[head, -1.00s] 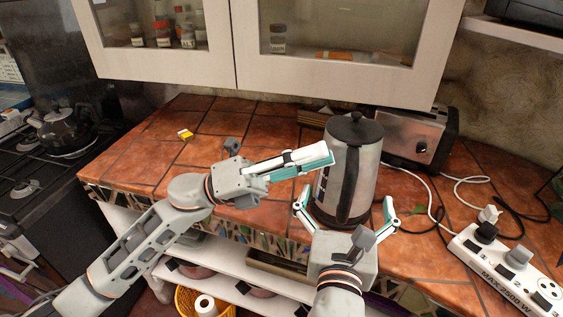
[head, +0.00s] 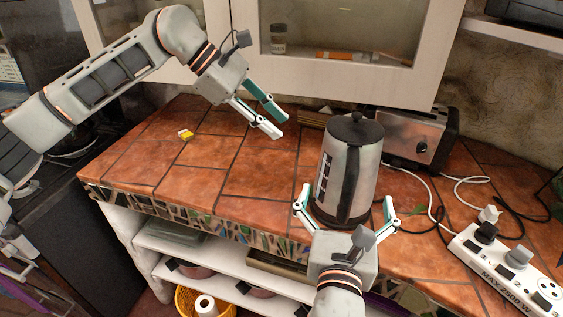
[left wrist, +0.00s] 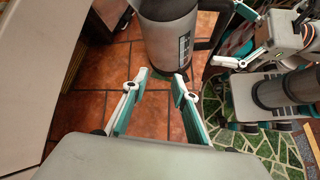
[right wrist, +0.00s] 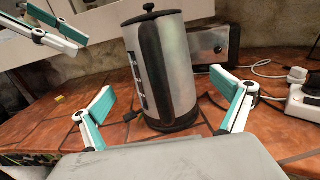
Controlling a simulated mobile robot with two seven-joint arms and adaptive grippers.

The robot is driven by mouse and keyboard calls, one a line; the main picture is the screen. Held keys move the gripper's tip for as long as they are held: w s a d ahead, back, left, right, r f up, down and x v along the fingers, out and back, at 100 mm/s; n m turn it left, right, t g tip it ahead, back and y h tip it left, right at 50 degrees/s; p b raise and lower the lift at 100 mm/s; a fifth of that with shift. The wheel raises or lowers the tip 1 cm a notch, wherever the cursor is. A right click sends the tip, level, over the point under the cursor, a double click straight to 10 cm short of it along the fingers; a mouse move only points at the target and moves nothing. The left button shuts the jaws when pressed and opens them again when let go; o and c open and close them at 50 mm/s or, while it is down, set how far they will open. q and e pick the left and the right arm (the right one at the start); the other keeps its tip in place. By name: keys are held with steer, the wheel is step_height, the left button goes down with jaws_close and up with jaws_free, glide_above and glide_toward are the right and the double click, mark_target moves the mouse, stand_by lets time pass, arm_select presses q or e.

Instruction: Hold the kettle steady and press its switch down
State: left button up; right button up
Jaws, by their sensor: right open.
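The steel kettle (head: 364,185) with a black lid and handle stands upright on the tiled counter; it also shows in the left wrist view (left wrist: 168,40) and right wrist view (right wrist: 172,70). A dark strip with light marks runs down its left side; I cannot make out the switch. My right gripper (head: 347,204) is open in front of the kettle, its fingers low on either side, with gaps to the body in the right wrist view. My left gripper (head: 274,124) is open and empty, raised left of the kettle, its fingers angled down towards it.
A toaster (head: 413,140) stands behind the kettle at right. White and black cords run to a power strip (head: 505,268) at front right. A small yellow-white item (head: 186,134) lies on the counter's left. Cabinet doors (head: 335,50) hang above; the counter's left half is mostly clear.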

steer(key=shift+w, duration=0.25)
steer(key=shift+w+d, duration=0.1)
steer(key=shift+w, duration=0.25)
arm_select(q)
steer(key=s+d+f+n+g+y, duration=0.1)
steer(key=s+d+f+n+y, duration=0.1)
steer(key=s+f+y, duration=0.2)
steer(key=shift+s+d+f+n+y, duration=0.15)
steer(key=shift+s+f+n+y, duration=0.4)
steer(key=shift+f, duration=1.1)
arm_select(e)
steer(key=w+d, duration=0.1)
steer(key=w, duration=0.5)
steer(key=shift+w+d, duration=0.15)
steer(key=shift+w, duration=0.15)
arm_select(q)
steer(key=shift+s, duration=0.15)
